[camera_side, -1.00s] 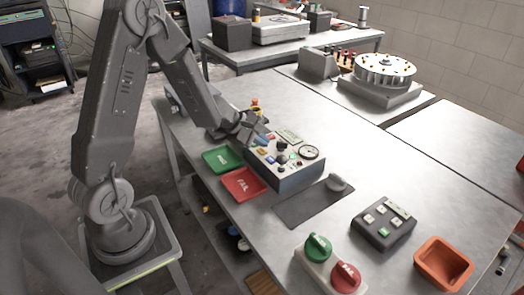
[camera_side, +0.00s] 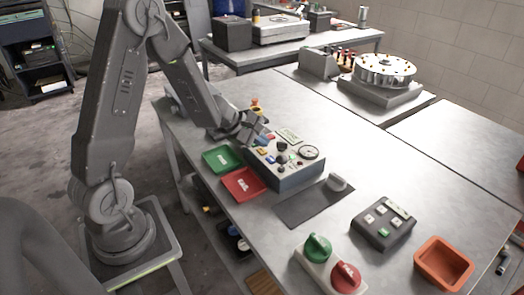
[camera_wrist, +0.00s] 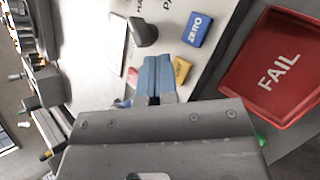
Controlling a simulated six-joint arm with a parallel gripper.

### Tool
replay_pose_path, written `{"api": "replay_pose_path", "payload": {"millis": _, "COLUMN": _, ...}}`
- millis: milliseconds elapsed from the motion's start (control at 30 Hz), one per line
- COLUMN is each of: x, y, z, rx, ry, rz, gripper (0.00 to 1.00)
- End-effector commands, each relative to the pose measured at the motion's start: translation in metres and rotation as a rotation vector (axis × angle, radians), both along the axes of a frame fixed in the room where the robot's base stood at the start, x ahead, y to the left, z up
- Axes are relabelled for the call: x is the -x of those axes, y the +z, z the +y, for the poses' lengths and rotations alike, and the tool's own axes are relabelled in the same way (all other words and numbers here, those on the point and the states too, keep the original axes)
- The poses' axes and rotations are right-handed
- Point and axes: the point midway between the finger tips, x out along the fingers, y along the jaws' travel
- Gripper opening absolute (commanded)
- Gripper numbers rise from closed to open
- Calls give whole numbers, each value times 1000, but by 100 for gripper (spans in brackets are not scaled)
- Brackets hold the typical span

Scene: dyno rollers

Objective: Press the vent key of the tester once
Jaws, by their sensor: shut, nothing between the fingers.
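The tester (camera_side: 285,172) is a grey box with a dial gauge, a dark knob and several coloured keys on top, standing on the bench. My gripper (camera_side: 262,138) is shut and empty over the key end of the tester. In the wrist view its closed blue-grey fingers (camera_wrist: 154,78) point at the panel, close to a yellow key (camera_wrist: 181,69). This key's label is partly covered, and I cannot tell whether the fingertips touch it. A blue ZERO key (camera_wrist: 195,29) lies beyond it, and a red key (camera_wrist: 132,76) shows on the other side of the fingers.
A green tray (camera_side: 222,159) and a red FAIL tray (camera_side: 242,183) lie beside the tester. A dark mat (camera_side: 305,207), a keypad box (camera_side: 383,224), green and red knobs (camera_side: 331,262) and an orange bin (camera_side: 443,263) stand towards the right front.

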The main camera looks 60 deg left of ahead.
Motion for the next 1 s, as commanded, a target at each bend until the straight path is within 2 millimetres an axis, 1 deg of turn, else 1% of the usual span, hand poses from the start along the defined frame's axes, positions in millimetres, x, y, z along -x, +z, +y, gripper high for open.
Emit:
{"api": "replay_pose_path", "payload": {"millis": 700, "x": 0, "y": 0, "z": 0, "rx": 0, "ry": 0, "rz": 0, "gripper": 0}}
{"api": "replay_pose_path", "payload": {"millis": 1000, "x": 0, "y": -8, "z": 0, "rx": 1, "ry": 0, "rz": 1, "gripper": 0}}
